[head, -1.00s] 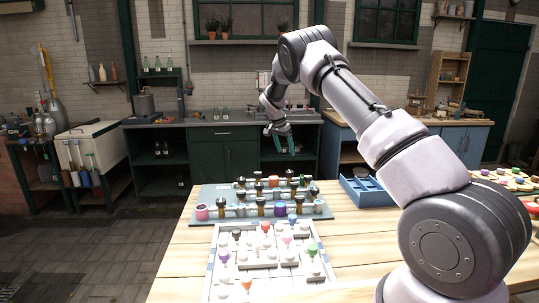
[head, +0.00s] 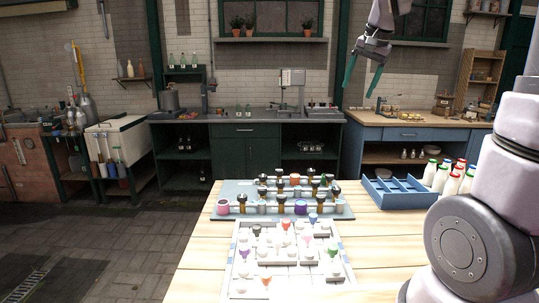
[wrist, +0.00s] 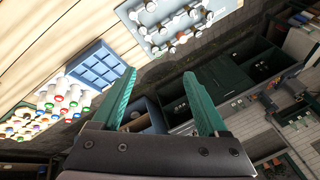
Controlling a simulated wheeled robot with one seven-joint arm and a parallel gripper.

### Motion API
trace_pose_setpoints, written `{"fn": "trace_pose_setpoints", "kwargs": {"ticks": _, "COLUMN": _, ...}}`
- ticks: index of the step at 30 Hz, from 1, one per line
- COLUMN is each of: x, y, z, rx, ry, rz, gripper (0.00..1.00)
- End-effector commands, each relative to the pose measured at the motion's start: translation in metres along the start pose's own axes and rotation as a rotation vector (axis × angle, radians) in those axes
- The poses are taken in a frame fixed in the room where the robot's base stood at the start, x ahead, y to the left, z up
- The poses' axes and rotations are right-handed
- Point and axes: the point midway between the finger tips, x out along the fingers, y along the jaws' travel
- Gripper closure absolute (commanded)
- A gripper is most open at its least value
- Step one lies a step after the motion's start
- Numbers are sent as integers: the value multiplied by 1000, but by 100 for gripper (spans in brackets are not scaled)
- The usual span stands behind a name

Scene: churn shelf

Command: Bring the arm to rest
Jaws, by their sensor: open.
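My gripper (head: 362,68) is raised high at the upper right of the head view, well above the table (head: 205,262) and in front of the back wall. Its two green fingers are spread apart with nothing between them. In the wrist view the gripper (wrist: 162,100) also shows open and empty, with the table and counters far below. My arm rises along the right side of the head view, and part of it passes out of the top of the picture.
On the table are a grey rack (head: 345,212) with several stoppers, a white tray (head: 243,290) with small coloured pieces, a blue divided crate (head: 400,193) and several capped white bottles (head: 452,183). Counters stand behind. The air around my gripper looks clear.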

Motion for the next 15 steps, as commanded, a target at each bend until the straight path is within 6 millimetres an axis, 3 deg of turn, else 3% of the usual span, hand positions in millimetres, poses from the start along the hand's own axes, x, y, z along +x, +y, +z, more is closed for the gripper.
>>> {"fn": "trace_pose_setpoints", "kwargs": {"ticks": 1, "x": -16, "y": 10, "z": 13, "rx": -15, "ry": 10, "rz": -20, "gripper": 23}}
{"fn": "trace_pose_setpoints", "kwargs": {"ticks": 6, "x": -52, "y": 41, "z": 60, "rx": -77, "ry": 35, "rz": -71, "gripper": 23}}
{"fn": "trace_pose_setpoints", "kwargs": {"ticks": 15, "x": -81, "y": 92, "z": 143, "rx": -190, "ry": 100, "rz": -128, "gripper": 23}}
